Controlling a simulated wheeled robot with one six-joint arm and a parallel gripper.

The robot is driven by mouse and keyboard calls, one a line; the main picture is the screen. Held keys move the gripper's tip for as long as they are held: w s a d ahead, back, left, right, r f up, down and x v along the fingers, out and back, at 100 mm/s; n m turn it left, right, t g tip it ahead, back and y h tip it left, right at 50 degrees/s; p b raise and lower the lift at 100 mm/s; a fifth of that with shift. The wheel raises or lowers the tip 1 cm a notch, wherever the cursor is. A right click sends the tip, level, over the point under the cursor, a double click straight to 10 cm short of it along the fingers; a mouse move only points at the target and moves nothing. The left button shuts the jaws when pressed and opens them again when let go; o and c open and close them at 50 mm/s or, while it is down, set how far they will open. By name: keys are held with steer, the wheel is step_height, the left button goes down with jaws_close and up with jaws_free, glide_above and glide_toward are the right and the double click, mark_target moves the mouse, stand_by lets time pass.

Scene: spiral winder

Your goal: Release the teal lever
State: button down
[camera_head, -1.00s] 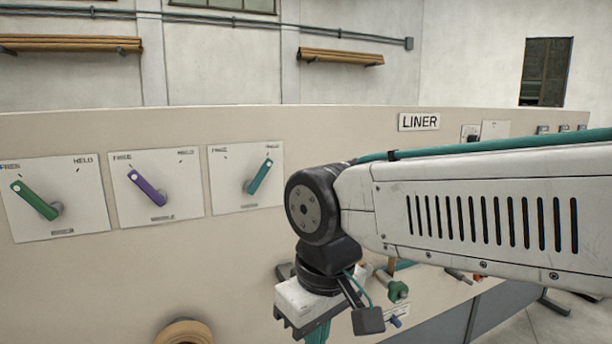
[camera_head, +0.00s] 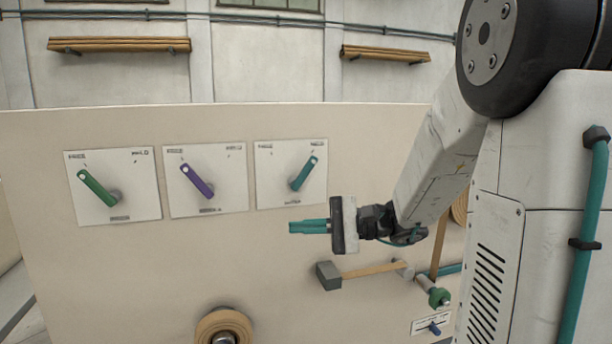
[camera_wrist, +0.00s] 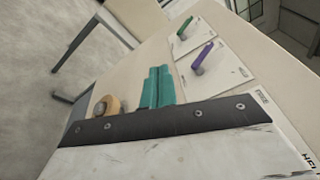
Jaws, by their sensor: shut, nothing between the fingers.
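The teal lever (camera_head: 304,174) sits on the rightmost white plate (camera_head: 268,160) of three on the beige panel. It is tilted with its free end up and to the right. The plate has a mark at each upper corner, and the lever points toward the right one, whose lettering is too small to read surely. My gripper (camera_head: 292,227) is just below this plate, its teal fingers together and pointing left, with nothing between them. The fingers also show in the wrist view (camera_wrist: 158,86). The teal lever is not visible in the wrist view.
A purple lever (camera_head: 197,181) and a green lever (camera_head: 97,188) sit on plates to the left, both tilted up-left. A brown roll (camera_head: 224,326) is low on the panel. A grey block on a wooden arm (camera_head: 329,275) is below my gripper.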

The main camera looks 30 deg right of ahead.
steer(key=w+d+m+t+h, duration=0.2)
steer(key=d+t, duration=0.4)
steer(key=d, duration=0.4)
steer(key=w+d+m+t+h, duration=0.1)
steer(key=d+m+t+h, duration=0.3)
steer(key=d, duration=0.7)
steer(key=shift+w+d+f+m+t, duration=0.25)
steer(key=shift+w+f+m+t, duration=0.1)
steer(key=shift+m+t, duration=0.7)
glide_toward(304, 174)
steer(key=w+d+r, duration=0.1)
steer(key=w+d, duration=0.3)
steer(key=a+r, duration=0.1)
steer(key=w+a+r, duration=0.1)
steer(key=a+r, duration=0.1)
steer(key=shift+w, duration=0.3)
